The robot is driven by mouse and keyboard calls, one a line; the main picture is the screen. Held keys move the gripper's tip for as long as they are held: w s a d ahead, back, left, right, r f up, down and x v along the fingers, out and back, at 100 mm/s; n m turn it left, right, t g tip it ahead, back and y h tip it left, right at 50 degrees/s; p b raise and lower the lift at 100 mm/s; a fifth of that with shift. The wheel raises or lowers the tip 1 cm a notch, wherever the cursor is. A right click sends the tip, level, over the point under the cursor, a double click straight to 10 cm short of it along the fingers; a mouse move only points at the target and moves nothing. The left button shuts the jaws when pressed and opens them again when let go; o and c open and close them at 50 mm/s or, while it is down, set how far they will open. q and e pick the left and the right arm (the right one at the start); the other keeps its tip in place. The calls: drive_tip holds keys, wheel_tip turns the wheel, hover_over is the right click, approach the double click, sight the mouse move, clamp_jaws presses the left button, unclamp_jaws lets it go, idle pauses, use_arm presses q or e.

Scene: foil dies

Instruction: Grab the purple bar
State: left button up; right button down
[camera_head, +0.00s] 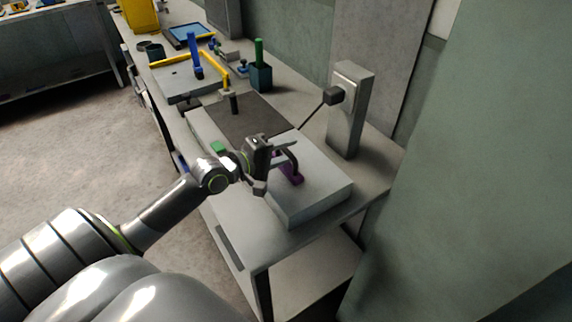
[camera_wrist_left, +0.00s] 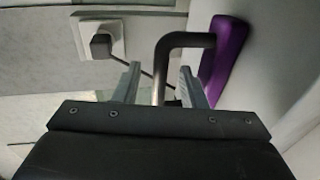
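The purple bar (camera_head: 291,172) lies on the pale block at the near end of the bench. A dark grey bent handle (camera_wrist_left: 185,40) comes out of the purple bar, which also shows at the upper right of the left wrist view (camera_wrist_left: 222,58). My left gripper (camera_head: 277,160) is at the bar's left side in the head view. In the left wrist view its two fingers (camera_wrist_left: 160,75) are apart, with the handle's rod between them and gaps visible on both sides. The purple part is outside the fingers, to the right. My right gripper is not in view.
The pale block (camera_head: 315,200) sits near the bench's front corner. A grey post (camera_head: 350,110) with a dark box and rod stands just behind. A wall closes the right side.

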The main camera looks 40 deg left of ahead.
use_arm(q)
drive_tip(key=x, duration=0.2)
drive_tip(key=shift+w+d+f, duration=0.1)
drive_tip(key=shift+w+d, duration=0.05)
drive_tip(key=shift+w, duration=0.1)
drive_tip(key=shift+s, duration=0.1)
clamp_jaws()
